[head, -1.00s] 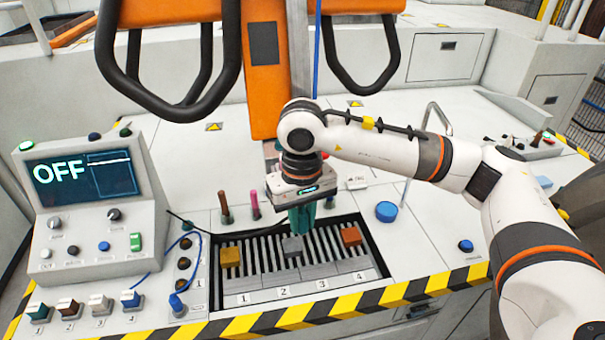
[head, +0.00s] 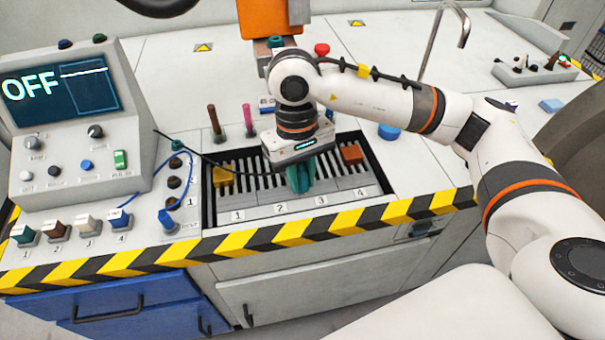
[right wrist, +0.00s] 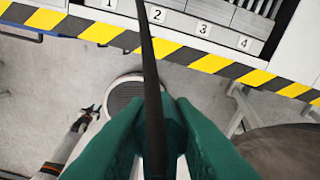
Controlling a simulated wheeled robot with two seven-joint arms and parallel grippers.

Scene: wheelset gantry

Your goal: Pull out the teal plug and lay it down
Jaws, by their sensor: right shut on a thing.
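My right gripper (head: 300,182) hangs fingers down over the slotted tray (head: 262,208), around compartments 2 and 3. Its green fingers are shut on the teal plug (right wrist: 175,128), which shows between them in the right wrist view; in the head view the fingers hide it. A black cable (head: 222,163) runs from the control panel side to the gripper, and it crosses the middle of the right wrist view (right wrist: 150,60). A socket column (head: 174,182) stands left of the tray, with a blue plug (head: 167,217) at its lower end.
A yellow block (head: 222,177) and an orange block (head: 352,154) sit in the tray. A brown peg (head: 215,122) and a pink peg (head: 248,120) stand behind it. The console (head: 75,130) reads OFF. Clear white worktop (head: 425,165) lies right of the tray.

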